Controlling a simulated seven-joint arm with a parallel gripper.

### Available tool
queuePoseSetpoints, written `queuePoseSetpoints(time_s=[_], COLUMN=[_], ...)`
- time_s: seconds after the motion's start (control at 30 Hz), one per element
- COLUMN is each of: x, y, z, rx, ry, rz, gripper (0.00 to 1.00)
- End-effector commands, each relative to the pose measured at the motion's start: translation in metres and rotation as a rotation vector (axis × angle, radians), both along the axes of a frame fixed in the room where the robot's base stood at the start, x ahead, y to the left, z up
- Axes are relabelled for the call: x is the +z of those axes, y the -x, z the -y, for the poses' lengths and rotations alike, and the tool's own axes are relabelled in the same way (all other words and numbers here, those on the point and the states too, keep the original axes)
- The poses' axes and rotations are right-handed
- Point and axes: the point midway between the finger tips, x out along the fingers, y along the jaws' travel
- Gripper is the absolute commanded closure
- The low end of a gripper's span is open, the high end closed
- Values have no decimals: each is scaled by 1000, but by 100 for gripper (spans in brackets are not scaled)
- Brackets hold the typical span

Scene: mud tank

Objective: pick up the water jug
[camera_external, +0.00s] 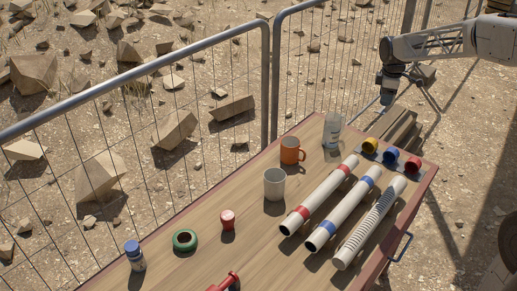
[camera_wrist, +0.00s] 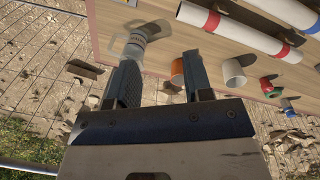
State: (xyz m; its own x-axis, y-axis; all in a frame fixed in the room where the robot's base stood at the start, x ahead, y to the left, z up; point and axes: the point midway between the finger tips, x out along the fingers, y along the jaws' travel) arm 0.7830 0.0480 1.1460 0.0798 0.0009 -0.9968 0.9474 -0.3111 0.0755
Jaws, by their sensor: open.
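The water jug (camera_external: 332,131) is a clear, greyish vessel standing at the far end of the wooden table (camera_external: 190,222), behind the orange mug. In the wrist view the jug (camera_wrist: 137,40) shows just past the tip of the left finger, near the table edge. My gripper (camera_external: 386,98) hangs above and to the right of the jug in the external view. In the wrist view my gripper (camera_wrist: 160,62) has its two fingers apart with nothing held between them.
An orange mug (camera_external: 290,151) and a white cup (camera_external: 274,184) stand near the jug. Three long pipes (camera_external: 322,195) lie to the right, with yellow, blue and red fittings (camera_external: 390,155) beyond. A wire fence (camera_external: 200,100) runs along the table's far side.

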Motion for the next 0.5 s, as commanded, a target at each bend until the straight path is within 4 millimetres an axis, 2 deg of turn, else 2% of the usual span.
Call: queuePoseSetpoints(time_s=[0.1, 0.5], x=[-16, -72], y=[-30, -121], z=[-6, -26], rx=[78, 347], ry=[6, 21], rz=[-13, -44], gripper=[54, 54])
